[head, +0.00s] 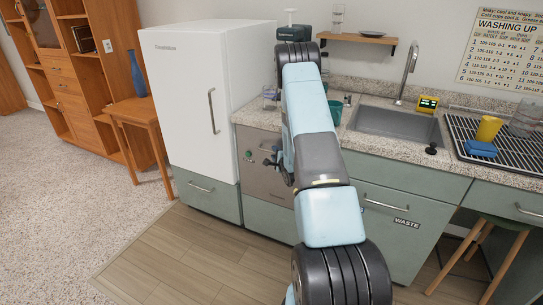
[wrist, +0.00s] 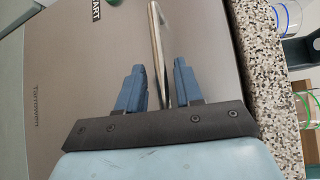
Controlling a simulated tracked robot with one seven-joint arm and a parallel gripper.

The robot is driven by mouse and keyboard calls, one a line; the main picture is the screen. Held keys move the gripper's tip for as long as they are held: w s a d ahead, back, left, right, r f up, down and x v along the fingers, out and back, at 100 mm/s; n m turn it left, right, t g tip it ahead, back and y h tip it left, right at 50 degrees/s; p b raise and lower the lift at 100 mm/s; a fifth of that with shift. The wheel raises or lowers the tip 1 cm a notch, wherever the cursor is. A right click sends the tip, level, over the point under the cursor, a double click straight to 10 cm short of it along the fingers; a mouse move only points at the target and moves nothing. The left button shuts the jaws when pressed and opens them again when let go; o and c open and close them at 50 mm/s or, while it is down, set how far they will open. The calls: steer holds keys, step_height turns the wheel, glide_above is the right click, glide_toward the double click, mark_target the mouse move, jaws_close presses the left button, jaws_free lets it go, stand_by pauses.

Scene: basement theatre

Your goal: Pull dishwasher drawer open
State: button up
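The dishwasher drawer front (head: 261,152) is a grey-brown metal panel under the counter, between the white fridge and the sink cabinet. It looks shut, flush with the fronts beside it. In the wrist view, the same front (wrist: 85,70) fills much of the picture. Its metal bar handle (wrist: 158,45) runs between the two blue fingers of my gripper (wrist: 160,80). The fingers are open, with gaps on both sides of the bar, the right finger nearer to it. In the head view, my gripper (head: 279,168) is at the drawer front, and my arm hides the drawer's right part.
The speckled countertop (head: 375,145) overhangs the drawer and shows close on the right in the wrist view. A glass (head: 270,97) stands on it. The white fridge (head: 195,105) stands directly left. The wooden floor (head: 200,255) in front is clear.

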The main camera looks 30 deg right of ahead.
steer(key=shift+s+a, duration=0.1)
jaws_close()
steer(key=shift+f, duration=0.1)
stand_by(0.3)
